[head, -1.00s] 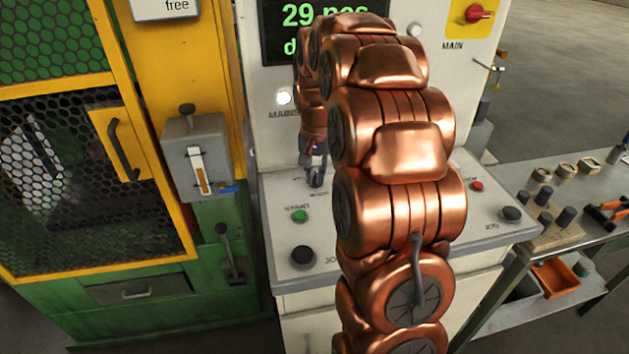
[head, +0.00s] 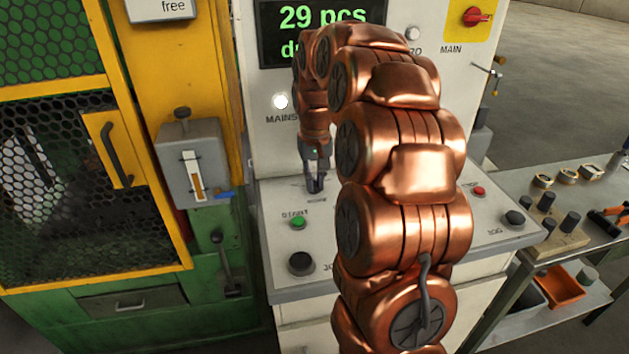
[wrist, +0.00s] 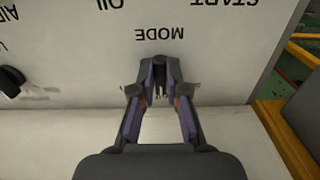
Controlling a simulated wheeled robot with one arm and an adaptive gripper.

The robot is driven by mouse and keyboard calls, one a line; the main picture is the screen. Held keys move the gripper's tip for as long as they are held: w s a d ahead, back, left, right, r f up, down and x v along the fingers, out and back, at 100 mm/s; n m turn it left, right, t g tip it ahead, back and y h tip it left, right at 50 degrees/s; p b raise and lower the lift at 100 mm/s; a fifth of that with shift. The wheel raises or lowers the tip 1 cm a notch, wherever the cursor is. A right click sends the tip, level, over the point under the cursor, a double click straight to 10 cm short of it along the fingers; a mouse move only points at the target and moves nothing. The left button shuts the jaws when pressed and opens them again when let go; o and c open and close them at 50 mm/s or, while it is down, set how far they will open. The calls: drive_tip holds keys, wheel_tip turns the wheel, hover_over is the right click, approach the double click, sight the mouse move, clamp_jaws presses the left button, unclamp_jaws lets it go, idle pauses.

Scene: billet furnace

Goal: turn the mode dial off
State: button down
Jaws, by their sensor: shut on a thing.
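The mode dial (wrist: 160,72) is a small dark knob by the upside-down word MODE on the pale panel in the wrist view. My gripper (wrist: 160,82) has its two fingertips closed in on the dial from both sides. The fingers cover most of it, so its pointer and setting cannot be read.
Close by on the console are a black jog knob (head: 301,263) and a red button (head: 478,192). A red main switch (head: 476,16) is on the upright panel. A yellow and green caged machine stands left, and a bench (head: 510,261) with tools stands right.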

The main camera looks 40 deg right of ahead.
sight(315, 183)
drive_tip(key=c, duration=1.2)
unclamp_jaws()
drive_tip(key=shift+r, duration=6)
